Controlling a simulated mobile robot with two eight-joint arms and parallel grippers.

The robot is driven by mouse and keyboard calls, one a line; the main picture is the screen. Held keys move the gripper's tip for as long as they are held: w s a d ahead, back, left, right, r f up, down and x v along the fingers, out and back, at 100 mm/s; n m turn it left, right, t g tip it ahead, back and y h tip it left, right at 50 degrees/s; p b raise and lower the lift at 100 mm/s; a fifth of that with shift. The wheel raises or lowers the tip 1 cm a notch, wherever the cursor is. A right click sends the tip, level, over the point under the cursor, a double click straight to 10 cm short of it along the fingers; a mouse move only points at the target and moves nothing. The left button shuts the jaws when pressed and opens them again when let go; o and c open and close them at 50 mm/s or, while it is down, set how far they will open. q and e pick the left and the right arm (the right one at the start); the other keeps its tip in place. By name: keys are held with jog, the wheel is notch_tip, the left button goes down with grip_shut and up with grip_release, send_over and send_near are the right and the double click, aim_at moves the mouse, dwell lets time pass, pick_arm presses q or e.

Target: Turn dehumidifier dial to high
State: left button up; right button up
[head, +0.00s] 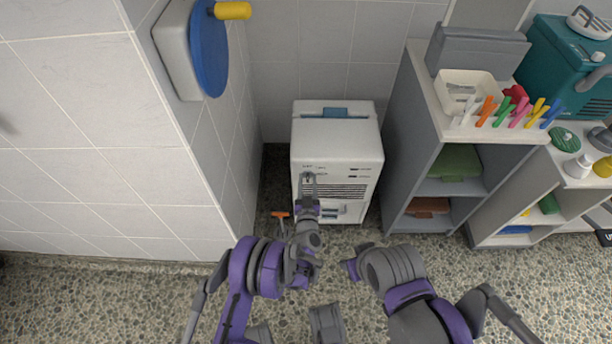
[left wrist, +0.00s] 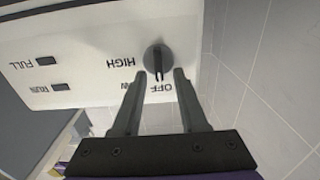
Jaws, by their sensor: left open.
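The white dehumidifier (head: 335,145) stands on the floor between the tiled wall and the grey shelf. Its round grey dial (left wrist: 157,60) shows in the left wrist view, where the panel appears upside down. The dial's ridge lies upright in that picture, with its lower end toward the OFF mark. HIGH is printed to the left of the dial, and a label beside OFF is partly hidden by a finger. My left gripper (left wrist: 160,74) is open, its fingertips on either side of the dial's ridge; I cannot tell whether they touch it. In the head view, my left gripper (head: 308,180) is at the panel's upper left.
A tiled wall corner with a blue disc (head: 208,48) and yellow handle is close on the left. An orange-handled item (head: 280,214) is by the dehumidifier's lower left.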

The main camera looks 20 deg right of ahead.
pick_arm(q)
jog(key=shift+c, duration=0.3)
grip_shut()
jog(key=shift+d+m, duration=0.1)
jog(key=shift+m, duration=0.3)
jog(key=m, duration=0.5)
jog(key=d+m, duration=0.1)
jog(key=m, duration=0.2)
jog(key=shift+s+f+p, duration=0.15)
jog(key=shift+f+p, duration=0.05)
jog(key=shift+p, duration=0.1)
jog(key=m, duration=0.6)
jog(key=f+m, duration=0.1)
jog(key=m, duration=0.2)
jog(key=shift+d, duration=0.15)
